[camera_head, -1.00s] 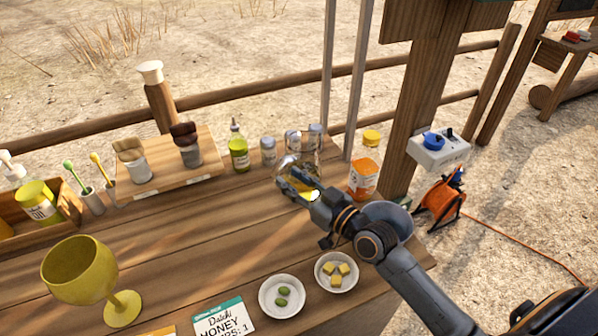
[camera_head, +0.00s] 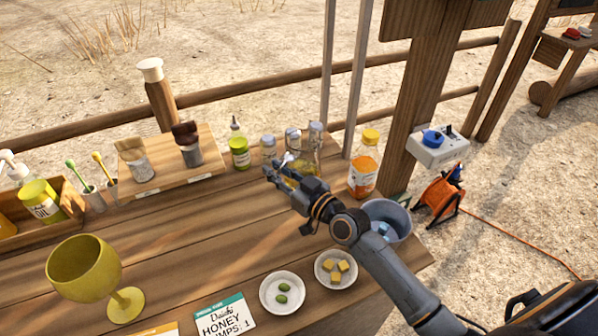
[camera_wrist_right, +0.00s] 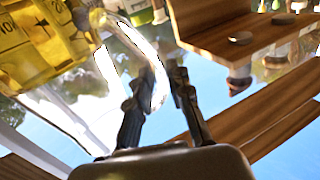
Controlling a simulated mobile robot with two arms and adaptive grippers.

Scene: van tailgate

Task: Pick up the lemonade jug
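The lemonade jug (camera_head: 309,160) is clear glass with yellow liquid. It stands at the far right of the wooden table, partly hidden by my right gripper. In the right wrist view, its yellow, marked body (camera_wrist_right: 40,45) fills the upper left and its clear, curved handle (camera_wrist_right: 154,75) reaches between my fingers. My right gripper (camera_head: 280,165) is at the left, near side of the jug. Its fingers are apart, with the handle between them (camera_wrist_right: 160,75); firm contact on both sides does not show. My left gripper is not in view.
An orange-labelled bottle (camera_head: 364,165) stands right of the jug, and a green bottle (camera_head: 239,148) and several grey-capped jars to its left and behind. A grey bucket (camera_head: 388,218) is beside my right arm. Two white bowls (camera_head: 282,306) and a yellow goblet (camera_head: 83,265) are nearer.

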